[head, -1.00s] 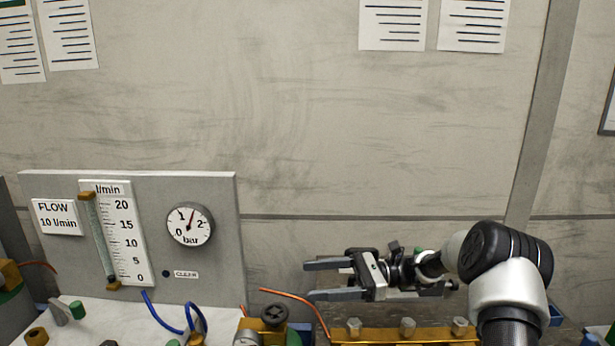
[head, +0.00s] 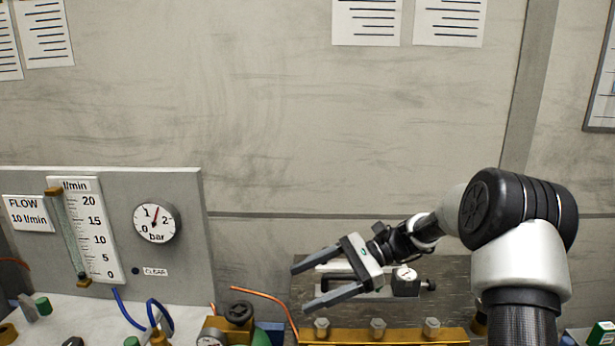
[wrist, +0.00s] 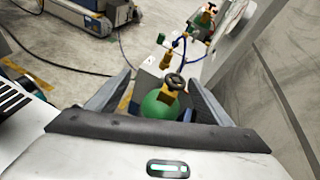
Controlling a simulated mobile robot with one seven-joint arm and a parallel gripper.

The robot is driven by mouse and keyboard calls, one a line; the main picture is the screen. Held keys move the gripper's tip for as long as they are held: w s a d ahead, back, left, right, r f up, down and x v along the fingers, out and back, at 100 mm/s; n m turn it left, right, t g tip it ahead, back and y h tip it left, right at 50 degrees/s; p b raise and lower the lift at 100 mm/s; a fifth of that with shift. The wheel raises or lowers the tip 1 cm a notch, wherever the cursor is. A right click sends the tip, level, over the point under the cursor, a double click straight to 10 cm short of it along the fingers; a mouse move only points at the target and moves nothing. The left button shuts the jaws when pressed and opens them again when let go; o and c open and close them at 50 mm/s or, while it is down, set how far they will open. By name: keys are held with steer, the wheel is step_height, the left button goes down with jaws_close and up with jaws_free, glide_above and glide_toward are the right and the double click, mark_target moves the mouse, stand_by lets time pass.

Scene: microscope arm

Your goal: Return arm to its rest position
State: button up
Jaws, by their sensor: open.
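My gripper (head: 306,286) is open and empty, with two grey parallel fingers pointing left in the head view. My arm comes in from the right and holds the gripper in the air above the bench's back part. In the wrist view the open fingers (wrist: 155,92) frame a green rounded body with a dark handwheel (wrist: 172,84) some way beyond them. Nothing is between the fingertips. No microscope can be made out.
A grey flow panel (head: 187,250) with a dial gauge (head: 157,223) stands at left. A brass manifold (head: 350,336) with several bolts lies in front. A small block with a round gauge (head: 405,281) is behind my gripper.

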steer(key=s+d+r+n+t+h+b, duration=0.1)
steer(key=s+d+n+t+h+b, duration=0.45)
steer(key=s, duration=0.75)
steer(key=s+d+n+t+h+b, duration=0.3)
steer(key=s+d+n+h, duration=0.5)
steer(key=s, duration=0.5)
step_height(320, 180, up, 15)
steer(key=p, duration=1.5)
steer(key=shift+w, duration=0.3)
steer(key=shift+a, duration=0.1)
